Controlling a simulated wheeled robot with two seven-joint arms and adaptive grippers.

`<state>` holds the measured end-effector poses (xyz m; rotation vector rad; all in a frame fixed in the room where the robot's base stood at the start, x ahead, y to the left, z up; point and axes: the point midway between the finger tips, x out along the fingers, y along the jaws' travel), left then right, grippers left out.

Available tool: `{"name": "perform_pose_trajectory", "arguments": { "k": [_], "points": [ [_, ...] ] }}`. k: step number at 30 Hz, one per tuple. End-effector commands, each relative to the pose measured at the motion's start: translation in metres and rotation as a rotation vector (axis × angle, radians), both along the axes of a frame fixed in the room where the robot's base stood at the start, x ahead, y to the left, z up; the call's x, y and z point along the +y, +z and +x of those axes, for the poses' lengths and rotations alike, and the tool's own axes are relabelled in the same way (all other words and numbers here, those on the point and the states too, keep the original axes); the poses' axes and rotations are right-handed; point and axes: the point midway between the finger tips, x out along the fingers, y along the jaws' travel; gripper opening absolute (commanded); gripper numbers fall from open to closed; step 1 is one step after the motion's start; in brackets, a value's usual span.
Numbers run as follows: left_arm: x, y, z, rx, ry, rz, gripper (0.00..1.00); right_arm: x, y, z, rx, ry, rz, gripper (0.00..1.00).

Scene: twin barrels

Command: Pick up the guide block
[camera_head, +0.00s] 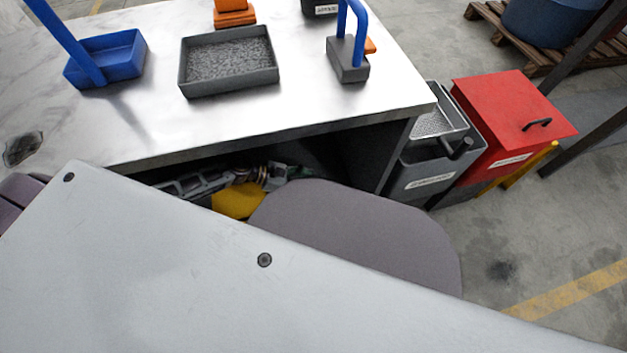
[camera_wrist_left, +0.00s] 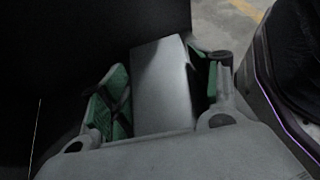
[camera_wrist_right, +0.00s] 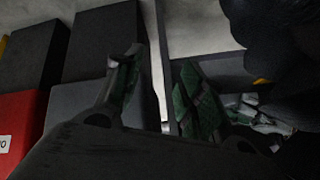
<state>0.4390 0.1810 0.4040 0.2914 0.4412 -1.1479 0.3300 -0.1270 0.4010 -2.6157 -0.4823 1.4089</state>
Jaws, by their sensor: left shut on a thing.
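The guide block (camera_wrist_left: 163,88), a plain pale grey block, sits between the two green-padded fingers of my left gripper (camera_wrist_left: 160,72) in the left wrist view. That gripper is shut on it. In the head view my left gripper (camera_head: 278,173) shows only partly, low in the shadow beside the table's front edge; I cannot make out the block there. In the right wrist view my right gripper (camera_wrist_right: 158,88) has its green-padded fingers apart with nothing held between them. It is hidden in the head view.
The metal table (camera_head: 230,120) carries a blue tray (camera_head: 118,62), a dark grey tray (camera_head: 228,88) with grainy contents and a grey block with a blue handle (camera_head: 348,62). A grey bin (camera_head: 425,178) and a red bin (camera_head: 510,105) stand at its right.

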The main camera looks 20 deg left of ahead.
Motion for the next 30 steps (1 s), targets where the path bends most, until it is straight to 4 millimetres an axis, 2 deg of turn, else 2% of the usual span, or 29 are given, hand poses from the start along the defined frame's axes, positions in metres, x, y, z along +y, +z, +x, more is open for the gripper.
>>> {"name": "perform_pose_trajectory", "arguments": {
  "k": [1,20,30],
  "points": [
    [0.004,0.005,-0.001,-0.004,0.001,-0.005,0.0,0.0,0.002,0.0,0.0,-0.001,0.0,0.4],
    [0.059,0.005,-0.039,-0.004,0.001,-0.004,0.0,-0.003,0.015,-0.003,0.027,0.003,-0.024,0.4],
    [0.091,0.005,-0.059,-0.004,0.001,-0.004,0.0,-0.006,0.037,0.0,0.043,0.02,-0.049,0.4]
  ]
}}
